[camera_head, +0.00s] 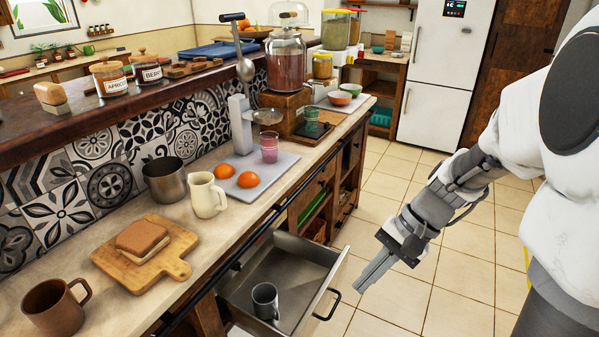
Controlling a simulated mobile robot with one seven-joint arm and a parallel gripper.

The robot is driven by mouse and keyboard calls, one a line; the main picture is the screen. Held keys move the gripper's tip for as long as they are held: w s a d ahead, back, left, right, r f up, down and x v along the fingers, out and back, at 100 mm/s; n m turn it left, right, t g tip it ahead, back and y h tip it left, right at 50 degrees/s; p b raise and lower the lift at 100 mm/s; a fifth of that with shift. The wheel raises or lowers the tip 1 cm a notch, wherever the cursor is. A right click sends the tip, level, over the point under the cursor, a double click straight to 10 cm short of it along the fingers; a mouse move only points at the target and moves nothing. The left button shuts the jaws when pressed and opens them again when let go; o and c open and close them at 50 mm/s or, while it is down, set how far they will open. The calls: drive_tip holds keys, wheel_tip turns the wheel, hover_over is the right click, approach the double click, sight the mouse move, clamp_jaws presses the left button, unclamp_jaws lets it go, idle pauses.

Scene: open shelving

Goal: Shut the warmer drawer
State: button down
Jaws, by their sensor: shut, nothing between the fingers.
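The warmer drawer (315,249) is a grey metal drawer under the counter, pulled out and open. A grey metal mug (265,300) stands inside it. A dark bar handle (328,304) is on the drawer's front face, at its right side. My gripper (361,287) is shut and empty. It is in front of the drawer, to the right of the handle in the picture, pointing down and left. It appears apart from the handle and the drawer front. The drawer's near lower end is cut off by the picture's bottom edge.
The counter (120,300) carries a bread board (175,268), a cream jug (206,194), a steel pot (165,180) and a brown mug (55,307). A dark rail (262,228) runs along its front edge. The tiled floor (470,270) is clear. A white fridge (440,80) stands behind.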

drive_tip(key=w+d+f+m+t+y+b, duration=0.1)
drive_tip(key=w+d+f+m+y+b, duration=0.2)
drive_tip(key=f, duration=0.5)
drive_tip(key=w+d+f+m+y+b, duration=0.1)
drive_tip(key=w+f+m+y, duration=0.25)
drive_tip(key=f, duration=0.55)
drive_tip(key=m+t+y+b, duration=0.2)
drive_tip(key=m+t+b, duration=0.2)
drive_tip(key=m+t, duration=0.55)
approach(315, 311)
drive_tip(key=shift+m, duration=0.5)
drive_tip(key=b+x, duration=0.2)
drive_tip(key=x, duration=0.5)
drive_tip(key=shift+s+r, duration=0.1)
drive_tip(key=shift+s, duration=0.05)
drive_tip(key=b+x, duration=0.3)
drive_tip(key=x, duration=2.3)
drive_tip(key=shift+a+r, duration=0.25)
drive_tip(key=shift+r, duration=0.1)
drive_tip(key=shift+a+r, duration=0.1)
drive_tip(key=shift+r, duration=0.05)
